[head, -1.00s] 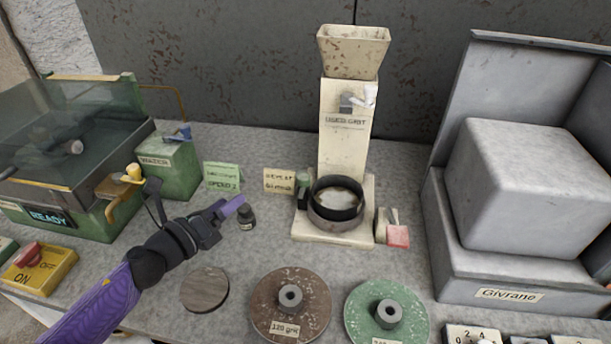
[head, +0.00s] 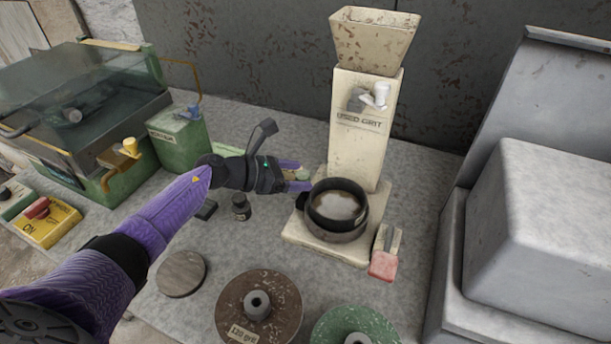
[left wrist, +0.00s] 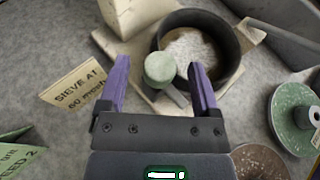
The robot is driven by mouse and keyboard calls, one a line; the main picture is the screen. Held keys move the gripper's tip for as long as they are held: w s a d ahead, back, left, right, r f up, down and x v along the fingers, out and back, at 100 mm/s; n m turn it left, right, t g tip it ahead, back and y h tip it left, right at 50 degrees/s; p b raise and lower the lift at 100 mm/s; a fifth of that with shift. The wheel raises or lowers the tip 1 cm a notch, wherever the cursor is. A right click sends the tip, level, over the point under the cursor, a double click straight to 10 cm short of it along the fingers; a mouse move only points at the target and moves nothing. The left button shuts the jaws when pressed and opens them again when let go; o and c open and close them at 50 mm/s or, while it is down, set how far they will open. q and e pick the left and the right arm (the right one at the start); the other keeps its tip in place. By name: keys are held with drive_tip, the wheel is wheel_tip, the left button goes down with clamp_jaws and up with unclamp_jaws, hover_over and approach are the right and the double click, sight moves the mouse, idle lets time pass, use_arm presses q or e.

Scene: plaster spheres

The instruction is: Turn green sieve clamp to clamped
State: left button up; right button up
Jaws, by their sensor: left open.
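The green sieve clamp (left wrist: 160,67) shows in the left wrist view as a round pale green knob with a grey arm, beside the black sieve ring. It lies between the two purple fingers of my left gripper (left wrist: 158,82), which is open; I cannot tell whether the fingers touch it. In the head view the clamp (head: 303,174) is mostly hidden by the fingers of my left gripper (head: 297,176). The sieve (head: 337,205) is a black ring with pale grit inside, on a cream base (head: 297,229). My right gripper is not in view.
A cream grit hopper (head: 374,40) stands behind the sieve. A red-ended tool (head: 384,262) lies to its right. A small dark bottle (head: 241,207) stands below my left arm. Brown (head: 232,309) and green (head: 330,330) discs lie in front. A grey box (head: 545,220) fills the right.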

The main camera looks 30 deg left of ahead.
use_arm(q)
drive_tip(key=shift+x, duration=0.9)
